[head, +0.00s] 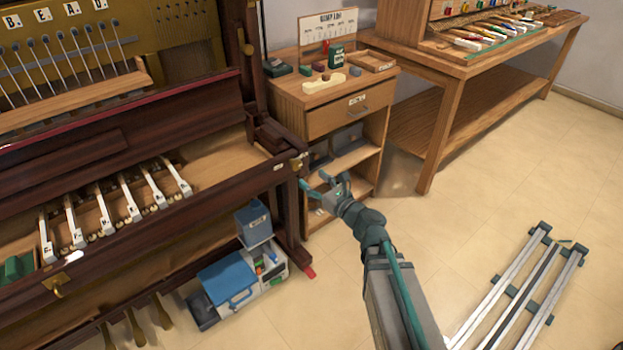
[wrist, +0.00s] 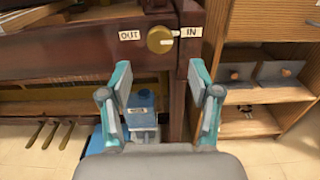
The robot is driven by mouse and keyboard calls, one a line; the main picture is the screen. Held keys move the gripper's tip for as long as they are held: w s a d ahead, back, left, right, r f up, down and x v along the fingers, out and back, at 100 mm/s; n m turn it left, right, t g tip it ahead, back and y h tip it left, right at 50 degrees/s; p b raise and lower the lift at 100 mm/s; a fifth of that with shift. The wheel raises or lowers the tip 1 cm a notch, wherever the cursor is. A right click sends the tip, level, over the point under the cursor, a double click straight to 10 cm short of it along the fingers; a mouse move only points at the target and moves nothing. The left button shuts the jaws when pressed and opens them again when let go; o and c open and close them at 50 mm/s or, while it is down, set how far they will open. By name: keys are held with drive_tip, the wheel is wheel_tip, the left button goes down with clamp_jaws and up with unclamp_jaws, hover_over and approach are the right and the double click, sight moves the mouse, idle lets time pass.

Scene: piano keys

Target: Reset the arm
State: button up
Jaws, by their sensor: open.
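My gripper (head: 328,184) is open and empty in the head view, held in the air in front of the piano's right end and the small wooden cabinet. In the wrist view its two teal-edged fingers (wrist: 160,105) stand apart with nothing between them. Beyond them is a brass knob (wrist: 160,39) on the piano's dark wood, between an "OUT" label (wrist: 129,35) and an "IN" label (wrist: 192,32). The fingers are not on the knob. The piano (head: 150,235) is open, with several white keys (head: 115,205) showing labels.
The wooden cabinet (head: 340,115) with a drawer and open shelves stands right of the piano. A workbench (head: 465,75) stands at the back right. Floor rails (head: 520,290) lie at lower right.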

idle(0.3)
drive_tip(key=s+a+f+n+g, duration=0.4)
drive_tip(key=s+f+n+g, duration=0.5)
drive_tip(key=f+n, duration=0.5)
drive_tip(key=s+d+f+n+g+h, duration=0.3)
drive_tip(key=s+d+f+n+g, duration=0.15)
drive_tip(key=s+f, duration=0.55)
drive_tip(key=s+d+f+n+g+h, duration=0.35)
drive_tip(key=s+f+n, duration=0.25)
drive_tip(key=s+f, duration=0.35)
drive_tip(key=s+d+f+n+g+h, duration=0.1)
drive_tip(key=s+d+f+g+h, duration=0.2)
drive_tip(key=s, duration=0.5)
drive_tip(key=s+d+f+n+g, duration=0.1)
drive_tip(key=s+d+f+n, duration=0.15)
drive_tip(key=s+d, duration=0.4)
drive_tip(key=s+d+f+g+h, duration=0.2)
drive_tip(key=s+d+f, duration=0.1)
drive_tip(key=s, duration=0.6)
drive_tip(key=w+r+t+p, duration=0.2)
drive_tip(key=w+r+p, duration=0.2)
drive_tip(key=r+p, duration=1.1)
drive_tip(key=p, duration=0.3)
drive_tip(key=shift+r+p, duration=0.3)
drive_tip(key=shift+p, duration=0.05)
